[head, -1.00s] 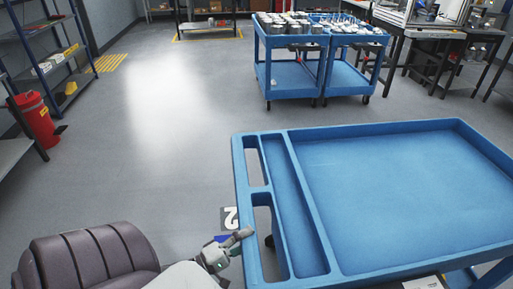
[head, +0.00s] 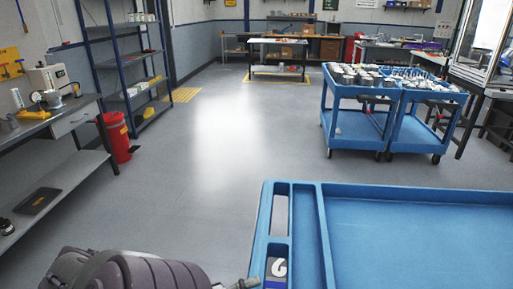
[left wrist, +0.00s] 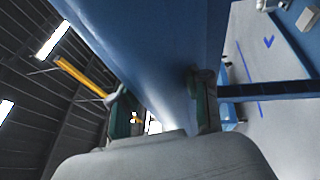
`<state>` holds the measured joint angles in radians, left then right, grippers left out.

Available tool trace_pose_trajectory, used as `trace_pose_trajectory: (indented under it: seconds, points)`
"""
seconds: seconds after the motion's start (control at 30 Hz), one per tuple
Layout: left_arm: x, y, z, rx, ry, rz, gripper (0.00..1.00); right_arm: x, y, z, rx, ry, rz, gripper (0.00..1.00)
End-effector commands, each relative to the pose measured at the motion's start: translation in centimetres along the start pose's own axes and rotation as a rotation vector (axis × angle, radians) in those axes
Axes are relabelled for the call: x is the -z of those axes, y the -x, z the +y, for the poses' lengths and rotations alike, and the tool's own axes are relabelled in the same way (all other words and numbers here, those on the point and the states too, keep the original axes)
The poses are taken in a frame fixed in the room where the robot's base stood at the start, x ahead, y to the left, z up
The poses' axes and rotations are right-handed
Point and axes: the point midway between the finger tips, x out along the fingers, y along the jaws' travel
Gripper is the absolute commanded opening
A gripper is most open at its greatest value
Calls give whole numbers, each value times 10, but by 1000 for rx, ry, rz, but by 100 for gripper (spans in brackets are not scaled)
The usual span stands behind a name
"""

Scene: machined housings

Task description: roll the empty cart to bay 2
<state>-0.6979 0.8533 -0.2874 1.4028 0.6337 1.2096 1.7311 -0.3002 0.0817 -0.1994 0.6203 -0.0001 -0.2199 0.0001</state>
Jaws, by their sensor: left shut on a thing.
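The empty blue cart (head: 420,235) fills the lower right of the head view; the part of its top tray in view is bare. Its slotted handle end faces left. My left gripper (head: 246,283) is at the bottom edge of the head view, beside the cart's left rim. In the left wrist view, its two fingers (left wrist: 163,112) are shut on the blue cart rim (left wrist: 150,50) between them. A dark floor marker with a white figure (head: 277,268) shows through a handle slot; the figure is partly hidden. My right gripper is not in view.
Two loaded blue carts (head: 352,118) stand side by side ahead to the right. A workbench (head: 40,125), red bin (head: 116,138) and blue shelving (head: 135,75) line the left. A table (head: 278,58) stands at the back. The grey floor between (head: 215,150) is clear.

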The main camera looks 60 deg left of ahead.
Motion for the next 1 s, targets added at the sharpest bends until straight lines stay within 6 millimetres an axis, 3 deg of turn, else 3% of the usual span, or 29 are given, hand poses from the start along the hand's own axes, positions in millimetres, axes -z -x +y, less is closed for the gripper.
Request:
trace_pose_trajectory:
  seconds: [0.17, 0.2, 0.33, 0.73, 1.0]
  points:
    - [0, 0, -1, 4, 0, -1, 0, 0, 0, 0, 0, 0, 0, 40]
    - [0, 0, -1, 4, 0, -1, 51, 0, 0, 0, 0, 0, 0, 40]
    - [0, 0, -1, 3, 0, -1, 72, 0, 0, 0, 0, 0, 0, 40]
    - [0, 6, -1, 3, 0, 0, 73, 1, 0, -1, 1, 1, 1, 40]
    - [0, 57, -1, 6, -1, 2, 73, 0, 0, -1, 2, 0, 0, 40]
